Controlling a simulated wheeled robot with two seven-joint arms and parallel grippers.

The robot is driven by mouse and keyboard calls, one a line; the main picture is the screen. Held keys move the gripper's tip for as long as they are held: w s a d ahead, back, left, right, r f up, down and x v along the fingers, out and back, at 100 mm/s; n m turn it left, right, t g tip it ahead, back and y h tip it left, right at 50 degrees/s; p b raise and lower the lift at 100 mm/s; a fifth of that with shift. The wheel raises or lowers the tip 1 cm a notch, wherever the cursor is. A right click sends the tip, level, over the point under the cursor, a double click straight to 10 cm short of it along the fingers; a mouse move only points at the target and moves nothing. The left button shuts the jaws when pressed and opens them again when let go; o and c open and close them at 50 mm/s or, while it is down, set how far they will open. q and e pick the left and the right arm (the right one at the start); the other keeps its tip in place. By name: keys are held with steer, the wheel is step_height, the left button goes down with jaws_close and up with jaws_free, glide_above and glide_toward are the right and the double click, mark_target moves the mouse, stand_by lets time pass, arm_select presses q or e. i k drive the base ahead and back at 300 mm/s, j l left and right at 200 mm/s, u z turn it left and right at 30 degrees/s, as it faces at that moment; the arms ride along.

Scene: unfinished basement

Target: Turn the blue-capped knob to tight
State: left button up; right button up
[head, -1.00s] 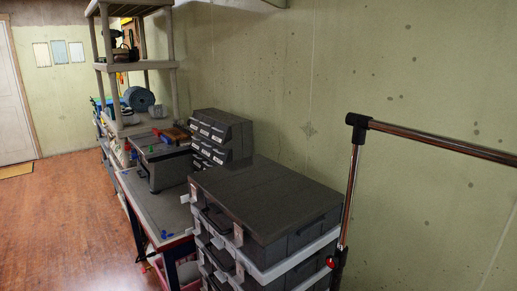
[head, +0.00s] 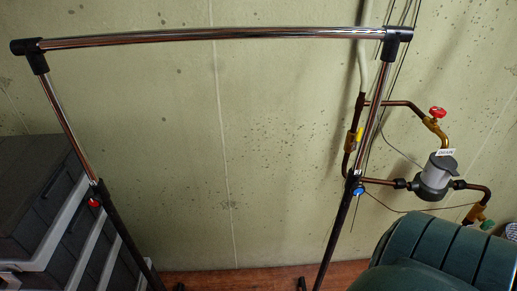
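The blue-capped knob (head: 359,190) shows in the head view, right of centre, on the right post of a metal rack (head: 215,35). It sits where the chrome upper tube meets the black lower tube. It is small, and I cannot tell how tight it is. A red-capped knob (head: 95,202) sits at the matching joint on the rack's left post. Neither of my grippers is in view.
Stacked grey cases (head: 40,190) stand at the left. Copper pipes with a red-handled valve (head: 438,112) and a grey filter housing (head: 435,178) are on the wall at right. A dark green ribbed object (head: 440,250) fills the lower right. Wooden floor (head: 240,280) shows below.

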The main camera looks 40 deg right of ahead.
mark_target(357, 189)
steer(key=z, duration=1.1)
